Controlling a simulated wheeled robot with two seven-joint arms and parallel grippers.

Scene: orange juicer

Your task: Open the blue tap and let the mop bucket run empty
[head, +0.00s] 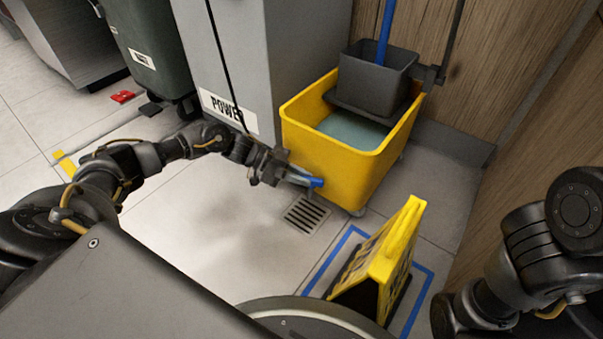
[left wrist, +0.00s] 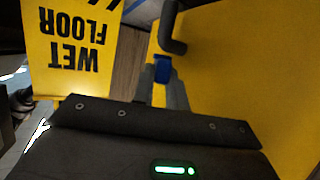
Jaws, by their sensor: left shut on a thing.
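The yellow mop bucket (head: 341,155) stands against the wooden wall, with greyish water (head: 352,130) visible inside. A dark wringer (head: 375,78) with a blue mop handle (head: 386,30) sits at its back. The blue tap (head: 316,182) is low on the bucket's front side, above the floor drain (head: 306,215). My left gripper (head: 300,178) is shut on the blue tap, which also shows between the fingers in the left wrist view (left wrist: 162,69). A dark curved pipe (left wrist: 172,30) is beside it there. My right gripper is not seen; only part of that arm shows at lower right.
A yellow wet floor sign (head: 385,262) stands inside a blue floor outline (head: 345,240), right of the drain. A grey cabinet (head: 225,60) marked POWER stands left of the bucket. A green bin (head: 150,55) and a red item (head: 122,96) are further left.

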